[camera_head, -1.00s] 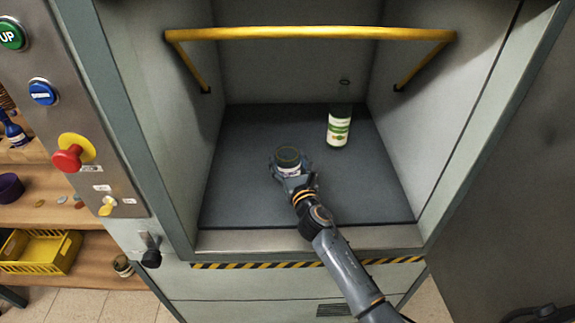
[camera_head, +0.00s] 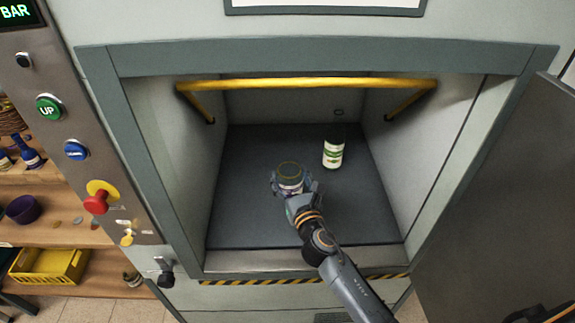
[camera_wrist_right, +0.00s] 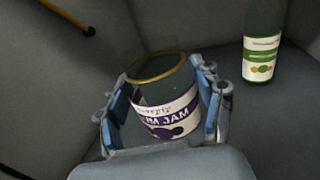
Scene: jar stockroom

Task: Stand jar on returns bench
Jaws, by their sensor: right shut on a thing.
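The jar (camera_head: 290,174) is glass with a gold rim and a white and purple label; the wrist view shows the label of the jar (camera_wrist_right: 163,108) reading "JAM". My right gripper (camera_head: 292,187) is shut on the jar, with a finger on each side of it, inside the lift compartment. In the wrist view the blue-padded fingers of the right gripper (camera_wrist_right: 160,112) press on the jar's sides. I cannot tell whether the jar touches the floor. My left gripper is not in view. No returns bench can be made out.
A dark green bottle (camera_head: 333,152) stands behind and right of the jar. A yellow bar (camera_head: 305,84) spans the compartment opening. A control panel with a red knob (camera_head: 97,203) is at left. Shelves hold a yellow crate (camera_head: 48,266) and a purple bowl (camera_head: 23,209). The compartment floor (camera_head: 250,215) is otherwise clear.

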